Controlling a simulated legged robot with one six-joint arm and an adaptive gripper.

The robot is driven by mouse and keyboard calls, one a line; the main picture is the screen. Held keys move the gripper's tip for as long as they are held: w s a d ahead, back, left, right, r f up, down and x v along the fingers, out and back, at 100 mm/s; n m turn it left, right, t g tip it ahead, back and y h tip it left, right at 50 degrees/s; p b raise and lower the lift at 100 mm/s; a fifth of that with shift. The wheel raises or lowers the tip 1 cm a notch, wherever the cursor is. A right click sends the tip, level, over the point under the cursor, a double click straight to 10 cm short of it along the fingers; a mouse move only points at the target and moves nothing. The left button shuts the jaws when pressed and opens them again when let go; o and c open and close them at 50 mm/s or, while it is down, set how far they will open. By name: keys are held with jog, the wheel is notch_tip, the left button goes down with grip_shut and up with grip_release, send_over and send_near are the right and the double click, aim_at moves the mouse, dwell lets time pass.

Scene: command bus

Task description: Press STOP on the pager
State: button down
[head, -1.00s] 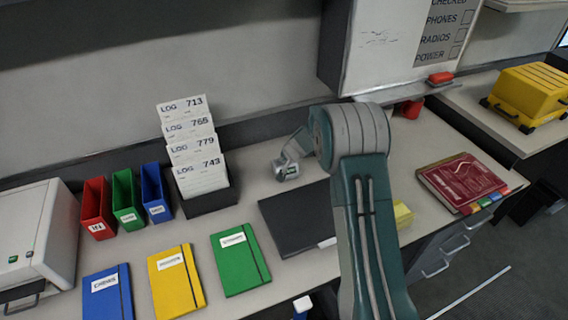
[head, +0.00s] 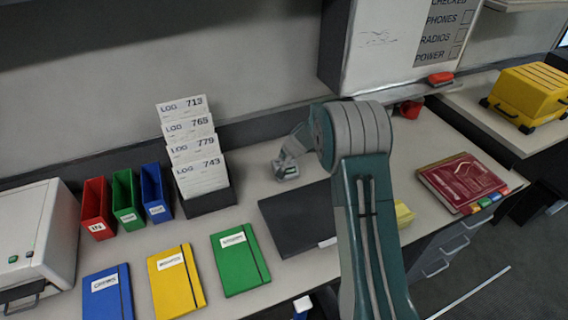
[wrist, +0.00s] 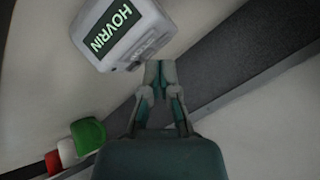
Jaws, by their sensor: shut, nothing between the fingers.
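The pager (wrist: 115,32) is a pale grey box with a lit green screen reading HOVRIN, at the top left of the wrist view. In the head view the pager (head: 287,168) is small, on the desk beyond the black folder, partly behind my arm. My gripper (wrist: 160,66) is shut and empty, its tips just below and right of the pager's lower right edge. I cannot tell whether they touch it.
A black folder (head: 297,222) lies in front of the pager. A card rack (head: 210,201) with several LOG cards stands to its left. A red binder (head: 463,183) lies to the right. Red and green objects (wrist: 88,134) show at lower left in the wrist view.

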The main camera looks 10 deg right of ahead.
aim_at(283, 162)
jog(key=shift+r, duration=0.1)
jog(key=shift+w+r, duration=0.25)
jog(key=shift+r, duration=0.95)
jog(key=shift+w+r, duration=0.2)
jog(key=shift+r, duration=1)
jog(key=shift+s+a+r, duration=0.1)
jog(key=shift+s+r, duration=0.1)
jog(key=shift+r, duration=0.1)
jog(key=s+a+r+n, duration=0.2)
jog(key=s+r+n, duration=0.2)
jog(key=s+r, duration=1.55)
jog(key=s+d+n+g+h, duration=0.1)
jog(key=s+d+h, duration=0.1)
jog(key=s, duration=2.3)
jog(key=shift+n, duration=0.4)
